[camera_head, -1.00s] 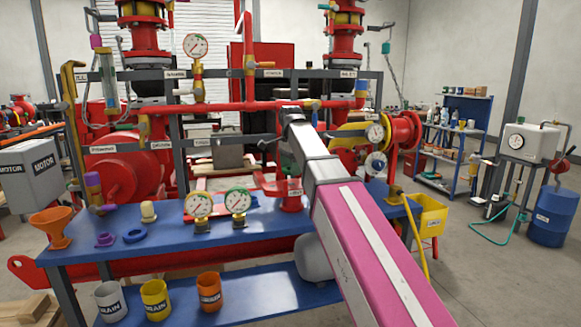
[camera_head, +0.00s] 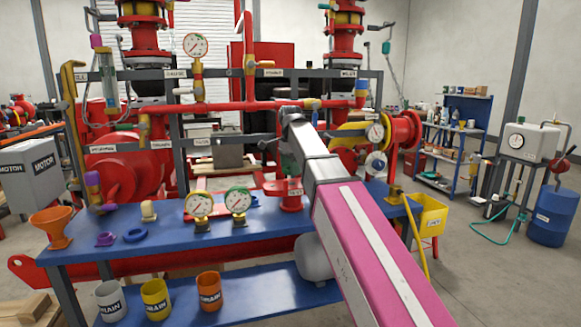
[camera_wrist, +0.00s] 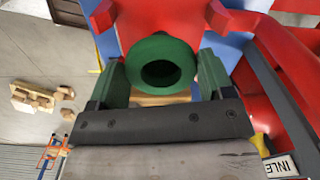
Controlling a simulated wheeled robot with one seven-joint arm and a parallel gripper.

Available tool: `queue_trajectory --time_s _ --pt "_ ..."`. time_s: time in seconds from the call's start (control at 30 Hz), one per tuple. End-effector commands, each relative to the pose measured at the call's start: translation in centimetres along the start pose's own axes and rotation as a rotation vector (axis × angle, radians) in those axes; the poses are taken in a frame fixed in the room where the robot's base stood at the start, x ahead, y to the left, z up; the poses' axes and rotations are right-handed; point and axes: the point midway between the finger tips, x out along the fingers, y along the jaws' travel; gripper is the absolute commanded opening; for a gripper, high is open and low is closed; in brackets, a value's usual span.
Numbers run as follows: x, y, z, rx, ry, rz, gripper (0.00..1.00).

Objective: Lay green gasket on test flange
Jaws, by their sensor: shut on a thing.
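The green gasket (camera_wrist: 161,62) is a thick dark green ring with a round hole. In the wrist view it sits between the two green fingers of my gripper (camera_wrist: 160,78), which is shut on it. A red part with two lugs (camera_wrist: 135,22), seemingly the test flange, lies behind the gasket in that view. I cannot tell whether they touch. In the head view the red test flange (camera_head: 291,196) stands on the blue bench, just below the end of my arm. My gripper (camera_head: 288,165) is small and dark there, and the gasket cannot be made out.
The blue bench (camera_head: 180,240) also holds two gauges (camera_head: 238,202), an orange funnel (camera_head: 53,225), a purple cap (camera_head: 105,239) and a blue ring (camera_head: 135,235). Red pump pipework stands close behind. Several cups (camera_head: 156,298) stand on the lower shelf.

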Motion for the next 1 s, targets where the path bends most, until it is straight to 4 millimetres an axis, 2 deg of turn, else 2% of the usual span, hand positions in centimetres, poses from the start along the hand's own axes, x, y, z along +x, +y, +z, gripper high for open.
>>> queue_trajectory --time_s 1.0 --pt "1.9 0.0 0.0 0.000 0.000 0.000 0.51"
